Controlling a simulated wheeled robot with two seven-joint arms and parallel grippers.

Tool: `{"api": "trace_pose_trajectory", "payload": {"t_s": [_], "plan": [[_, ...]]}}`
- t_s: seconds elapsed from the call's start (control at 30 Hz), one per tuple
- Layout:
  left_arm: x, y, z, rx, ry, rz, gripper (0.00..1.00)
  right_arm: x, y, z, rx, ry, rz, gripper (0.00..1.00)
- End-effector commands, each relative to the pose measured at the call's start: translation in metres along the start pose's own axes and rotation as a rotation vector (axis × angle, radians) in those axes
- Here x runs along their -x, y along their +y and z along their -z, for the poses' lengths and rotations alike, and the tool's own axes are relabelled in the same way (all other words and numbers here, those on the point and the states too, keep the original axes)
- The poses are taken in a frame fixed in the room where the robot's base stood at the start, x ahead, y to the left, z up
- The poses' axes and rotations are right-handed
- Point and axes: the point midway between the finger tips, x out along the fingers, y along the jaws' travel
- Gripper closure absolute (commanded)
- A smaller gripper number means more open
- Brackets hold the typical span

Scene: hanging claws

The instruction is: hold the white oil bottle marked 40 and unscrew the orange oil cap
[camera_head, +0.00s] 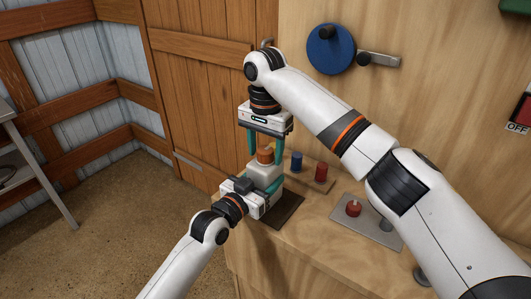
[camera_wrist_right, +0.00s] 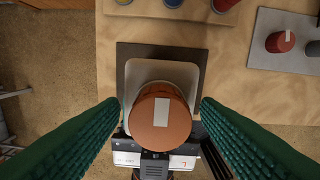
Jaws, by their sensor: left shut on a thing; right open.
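The white oil bottle (camera_head: 265,176) stands upright on a dark mat near the left end of the wooden bench. Its mark 40 does not show. The orange oil cap (camera_head: 265,155) sits on top of it, and in the right wrist view the cap (camera_wrist_right: 160,118) shows from above with a pale stripe. My left gripper (camera_head: 266,190) is shut on the bottle from the front, low on its body. My right gripper (camera_head: 264,150) points down over the bottle. Its green fingers are open, one on each side of the cap, with gaps visible in the right wrist view.
A blue cylinder (camera_head: 297,162) and a red cylinder (camera_head: 321,172) stand on a board behind the bottle. A grey plate (camera_head: 366,222) with a red knob (camera_head: 353,208) lies to the right. A blue disc (camera_head: 325,50) is on the back panel. The dark mat (camera_head: 286,210) lies under the bottle.

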Motion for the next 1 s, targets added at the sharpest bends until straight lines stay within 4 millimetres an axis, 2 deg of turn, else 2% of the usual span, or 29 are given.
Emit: {"api": "trace_pose_trajectory", "payload": {"t_s": [0.1, 0.23, 0.53, 0.9, 1.0], "plan": [[0.0001, 0.0000, 0.0013, 0.000, 0.003, 0.000, 0.96, -0.0008, 0.0008, 0.0014, -0.210, 0.004, -0.001, 0.43], [0.0001, 0.0000, 0.0013, 0.000, 0.003, 0.000, 0.96, -0.0005, 0.0003, 0.0007, -0.379, 0.002, 0.000, 0.43], [0.0001, 0.0001, 0.0013, 0.000, 0.003, 0.000, 0.96, 0.0000, 0.0001, 0.0001, -0.432, -0.001, 0.000, 0.43], [0.0001, 0.0000, 0.0013, 0.000, 0.003, 0.000, 0.96, 0.0001, 0.0001, 0.0000, -0.429, 0.000, 0.000, 1.00], [0.0001, 0.0000, 0.0013, 0.000, 0.003, 0.000, 0.96, 0.0001, 0.0000, 0.0000, -0.429, 0.000, 0.000, 1.00]]}}
